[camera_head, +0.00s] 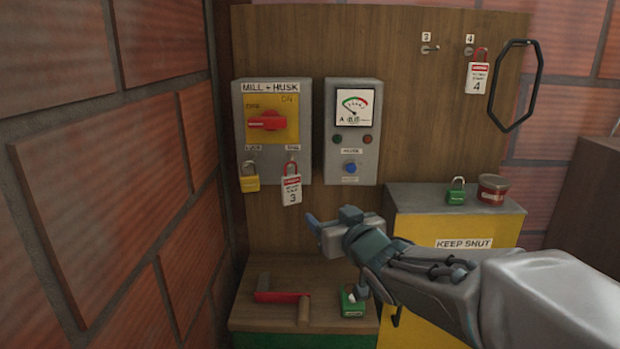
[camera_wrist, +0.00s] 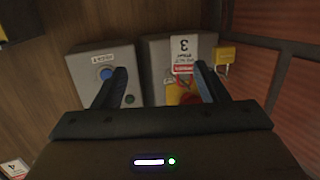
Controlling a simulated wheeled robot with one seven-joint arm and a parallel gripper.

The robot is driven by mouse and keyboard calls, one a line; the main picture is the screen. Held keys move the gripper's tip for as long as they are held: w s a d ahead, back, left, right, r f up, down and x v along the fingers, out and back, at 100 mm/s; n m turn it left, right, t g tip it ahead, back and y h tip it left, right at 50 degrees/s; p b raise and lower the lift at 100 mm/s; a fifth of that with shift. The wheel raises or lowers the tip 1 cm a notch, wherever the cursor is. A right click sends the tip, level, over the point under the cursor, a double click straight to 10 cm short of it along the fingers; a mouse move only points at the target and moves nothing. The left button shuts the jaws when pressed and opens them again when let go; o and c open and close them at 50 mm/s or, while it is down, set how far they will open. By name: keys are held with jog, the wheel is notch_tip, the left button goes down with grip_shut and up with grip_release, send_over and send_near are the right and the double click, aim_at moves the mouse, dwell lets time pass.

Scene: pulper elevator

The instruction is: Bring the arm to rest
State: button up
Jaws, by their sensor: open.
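My arm (camera_head: 520,290) reaches in from the lower right in the head view. My gripper (camera_head: 325,228) is in front of the wooden board, below the grey meter box (camera_head: 351,165). In the wrist view my gripper (camera_wrist: 160,88) shows two dark fingers standing well apart, with nothing between them. The wrist picture is upside down, with the meter box (camera_wrist: 95,65) on the left and the MILL + HUSK switch box (camera_wrist: 160,55) on the right. The gripper appears apart from both boxes.
The switch box carries a yellow padlock (camera_head: 249,178) and tag 3 (camera_head: 291,190). A yellow KEEP SHUT cabinet (camera_head: 430,228) stands behind my arm. A brick wall (camera_head: 110,190) bounds the left.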

jog(key=s+d+f+m+g+h, duration=0.3)
jog(key=s+d+f+h, duration=0.15)
jog(key=d+f, duration=0.2)
jog(key=s+d+f+g, duration=0.1)
jog(key=s+f+g, duration=0.2)
jog(key=s, duration=0.3)
jog(key=s+d+f+m+g, duration=0.1)
jog(key=s+f+g, duration=0.1)
jog(key=s, duration=0.5)
jog(key=s+d+f+g+h, duration=0.1)
jog(key=s+f+g, duration=0.2)
jog(key=s, duration=0.3)
jog(key=shift+s+d+f+g, duration=0.2)
jog(key=shift+f+g, duration=0.1)
jog(key=shift+g, duration=0.6)
jog(key=c, duration=0.6)
jog(key=shift+d, duration=0.2)
jog(key=shift+c, duration=0.4)
